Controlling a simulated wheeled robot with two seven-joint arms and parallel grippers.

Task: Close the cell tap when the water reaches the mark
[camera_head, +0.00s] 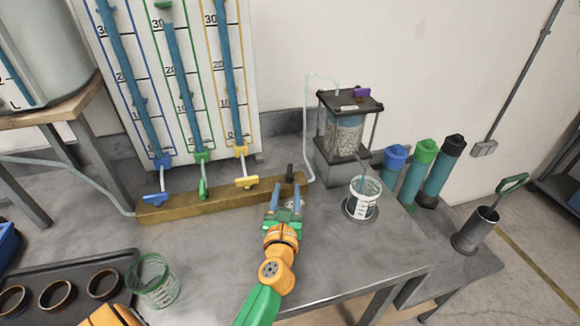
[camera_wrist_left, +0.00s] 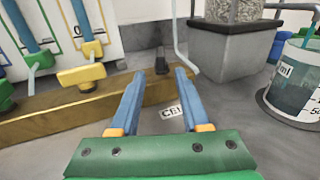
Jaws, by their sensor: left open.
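The black cell tap (camera_head: 290,173) stands upright near the right end of the brass manifold bar (camera_head: 215,202); it also shows in the left wrist view (camera_wrist_left: 161,62). A label reading "CE…" (camera_wrist_left: 171,113) is partly hidden by a finger. My left gripper (camera_head: 285,190) is open, its fingers on either side of the line to the tap, and the tap appears just beyond the fingertips, not gripped. The sand-filled cell (camera_head: 346,135) feeds a beaker (camera_head: 363,198) holding blue water, also in the left wrist view (camera_wrist_left: 298,78). I cannot tell whether its water touches a mark. My right gripper is not seen.
Blue (camera_head: 155,198), green (camera_head: 203,188) and yellow (camera_head: 246,182) taps stand left along the bar under the tubes. A clear tube rises beside the cell. An empty glass (camera_head: 154,281) and a dark tray (camera_head: 75,270) are front left. Capped cylinders stand right.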

